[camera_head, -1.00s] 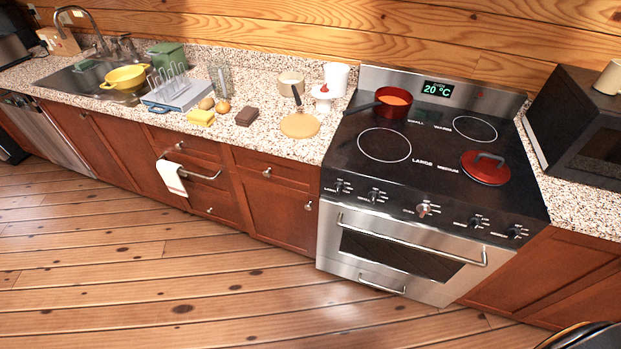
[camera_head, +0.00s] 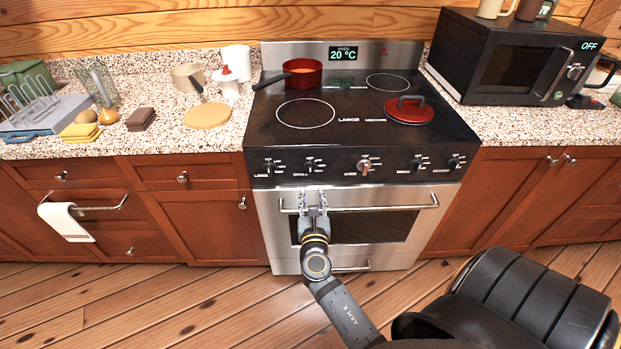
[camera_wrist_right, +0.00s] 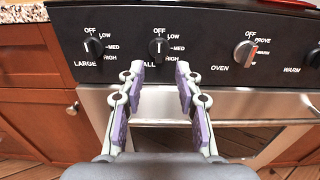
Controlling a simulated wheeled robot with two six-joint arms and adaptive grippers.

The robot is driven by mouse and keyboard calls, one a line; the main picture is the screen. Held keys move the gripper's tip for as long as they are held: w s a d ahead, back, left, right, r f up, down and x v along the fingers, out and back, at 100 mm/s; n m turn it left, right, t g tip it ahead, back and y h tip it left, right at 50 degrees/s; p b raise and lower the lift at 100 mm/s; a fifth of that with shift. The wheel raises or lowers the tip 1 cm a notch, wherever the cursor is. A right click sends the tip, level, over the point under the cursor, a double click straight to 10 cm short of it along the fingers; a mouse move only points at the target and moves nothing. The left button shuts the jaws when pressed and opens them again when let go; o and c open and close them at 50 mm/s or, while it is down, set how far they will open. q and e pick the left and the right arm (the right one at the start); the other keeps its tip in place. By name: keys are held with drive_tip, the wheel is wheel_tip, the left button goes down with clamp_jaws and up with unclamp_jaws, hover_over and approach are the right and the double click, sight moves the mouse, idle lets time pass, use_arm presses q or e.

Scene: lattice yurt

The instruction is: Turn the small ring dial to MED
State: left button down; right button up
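The small ring dial (camera_head: 311,165) is a dark knob on the black front panel of the stove, second from the left. In the right wrist view the small ring dial (camera_wrist_right: 157,46) has OFF above it and LOW, MED and HIGH down its right side; its pointer looks upright, toward OFF. Its name label is partly hidden by a finger, with only "ALL" showing. My right gripper (camera_head: 313,198) is open and empty, just below and in front of this dial, with its fingertips (camera_wrist_right: 160,72) on either side and apart from the knob. My left gripper is out of view.
The large ring dial (camera_wrist_right: 94,47) is to the left and the oven dial (camera_wrist_right: 244,53) to the right. The oven handle (camera_head: 380,208) runs below the panel. A red saucepan (camera_head: 303,74) and a red lid (camera_head: 408,110) are on the cooktop.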

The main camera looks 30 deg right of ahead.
sight(310, 168)
drive_tip(key=p+x, duration=0.1)
drive_tip(key=x, duration=0.9)
drive_tip(key=shift+w, duration=0.25)
clamp_jaws()
